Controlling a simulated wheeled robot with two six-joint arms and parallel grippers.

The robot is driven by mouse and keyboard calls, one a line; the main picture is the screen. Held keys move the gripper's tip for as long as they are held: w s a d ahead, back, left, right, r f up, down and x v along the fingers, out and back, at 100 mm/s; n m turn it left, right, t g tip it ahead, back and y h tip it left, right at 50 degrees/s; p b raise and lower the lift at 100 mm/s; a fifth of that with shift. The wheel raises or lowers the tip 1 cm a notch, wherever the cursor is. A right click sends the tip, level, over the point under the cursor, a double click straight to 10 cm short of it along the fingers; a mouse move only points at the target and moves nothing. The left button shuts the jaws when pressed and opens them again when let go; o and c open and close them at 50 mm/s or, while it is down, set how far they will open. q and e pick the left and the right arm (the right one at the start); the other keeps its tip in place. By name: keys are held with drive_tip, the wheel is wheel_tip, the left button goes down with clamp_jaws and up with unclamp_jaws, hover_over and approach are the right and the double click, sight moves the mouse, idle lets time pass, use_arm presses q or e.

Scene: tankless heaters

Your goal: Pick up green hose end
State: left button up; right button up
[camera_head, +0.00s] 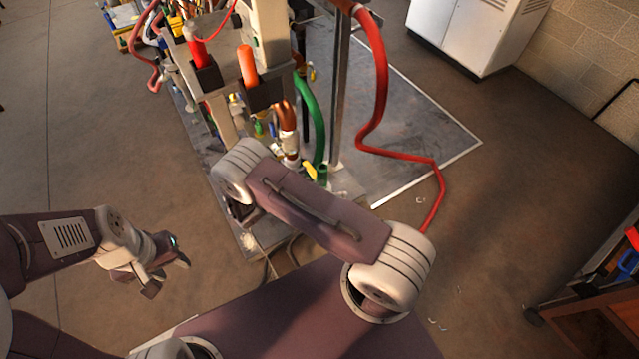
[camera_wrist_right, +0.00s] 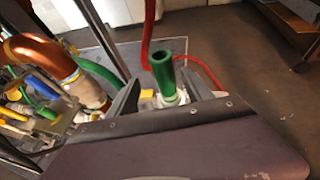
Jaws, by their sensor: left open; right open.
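The green hose (camera_head: 311,115) curves down beside the heater rig in the head view. Its green end (camera_head: 322,173) shows just past my right arm. In the right wrist view the green hose end (camera_wrist_right: 163,72) stands roughly upright, with a pale fitting below it. My right gripper (camera_wrist_right: 163,95) is open, with one finger on each side of the hose end in that picture. I cannot tell whether the fingers touch it or how deep it sits between them. My right arm hides that gripper in the head view. My left gripper (camera_head: 166,277) is open and empty at the lower left.
The rig holds a red-handled tool (camera_head: 195,48) and an orange-handled tool (camera_head: 247,66). A red hose (camera_head: 378,85) hangs down and runs along the floor at right. Copper pipe (camera_wrist_right: 45,55) and valves crowd the left of the wrist view. Floor at left is clear.

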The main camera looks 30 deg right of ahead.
sight(327, 171)
drive_tip(key=x, duration=0.4)
drive_tip(key=shift+s, duration=0.15)
drive_tip(key=x, duration=0.4)
drive_tip(key=shift+s+d+f+b, duration=0.15)
drive_tip(key=shift+d+f+b, duration=0.05)
drive_tip(key=shift+d+b, duration=0.15)
drive_tip(key=shift+d+f, duration=0.1)
drive_tip(key=shift+d, duration=0.15)
clamp_jaws()
